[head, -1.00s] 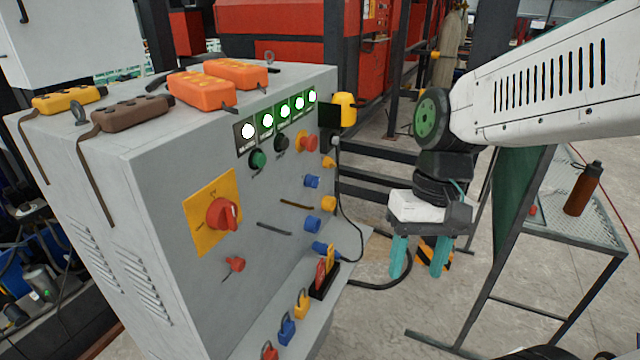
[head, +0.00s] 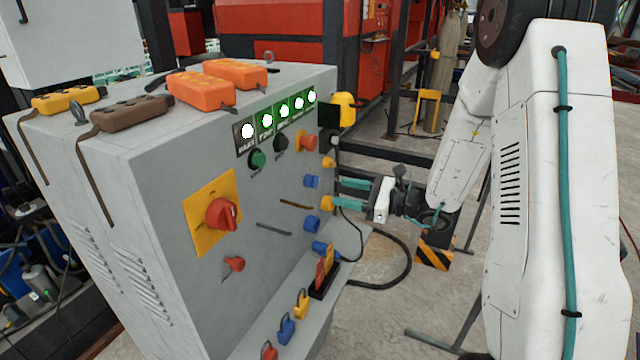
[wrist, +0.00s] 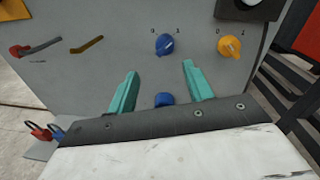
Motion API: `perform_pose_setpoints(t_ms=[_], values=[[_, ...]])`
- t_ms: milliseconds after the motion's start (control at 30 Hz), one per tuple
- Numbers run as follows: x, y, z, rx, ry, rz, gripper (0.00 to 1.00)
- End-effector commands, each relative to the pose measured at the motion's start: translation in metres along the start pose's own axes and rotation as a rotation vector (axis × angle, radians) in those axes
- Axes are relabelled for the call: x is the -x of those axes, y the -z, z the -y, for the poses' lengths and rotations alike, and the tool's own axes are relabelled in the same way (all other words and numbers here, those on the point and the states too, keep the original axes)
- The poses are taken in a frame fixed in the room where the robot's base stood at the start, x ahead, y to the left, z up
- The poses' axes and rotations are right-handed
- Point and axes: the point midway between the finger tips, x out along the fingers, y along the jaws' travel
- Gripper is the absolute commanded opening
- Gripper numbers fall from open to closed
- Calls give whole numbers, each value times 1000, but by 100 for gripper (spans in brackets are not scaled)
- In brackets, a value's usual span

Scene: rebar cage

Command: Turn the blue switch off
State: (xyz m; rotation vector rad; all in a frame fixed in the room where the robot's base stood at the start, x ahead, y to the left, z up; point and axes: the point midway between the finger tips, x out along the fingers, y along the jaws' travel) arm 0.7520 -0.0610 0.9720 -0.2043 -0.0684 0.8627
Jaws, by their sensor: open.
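The blue switch (wrist: 165,44) is a round knob on the grey panel, marked 0 at its upper left and 1 at its upper right in the wrist view. Its ridge looks slanted, too small to read surely. In the head view a blue knob (head: 312,181) sits on the cabinet's right-hand face, left of my gripper (head: 340,194). My gripper is open and empty, pointing at the panel. In the wrist view its two teal fingers (wrist: 158,90) are apart, below the switch; a second blue fitting (wrist: 164,99) shows between them, partly hidden.
A yellow switch (wrist: 229,46) is right of the blue one. A black cable (head: 400,250) hangs near my gripper. Dark rails stand behind.

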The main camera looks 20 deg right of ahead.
Motion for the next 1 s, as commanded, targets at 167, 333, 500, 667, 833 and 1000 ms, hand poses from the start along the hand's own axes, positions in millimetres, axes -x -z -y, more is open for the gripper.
perform_pose_setpoints(t_ms=[167, 333, 500, 667, 833, 1000], values=[[-10, -4, 7, -13, 34, 18, 51], [-38, -5, 8, -13, 31, 19, 51], [-63, -5, 9, -12, 31, 18, 51], [-76, -5, 9, -12, 32, 17, 51], [-78, -5, 10, -12, 34, 16, 51], [-78, -5, 9, -12, 34, 16, 40]])
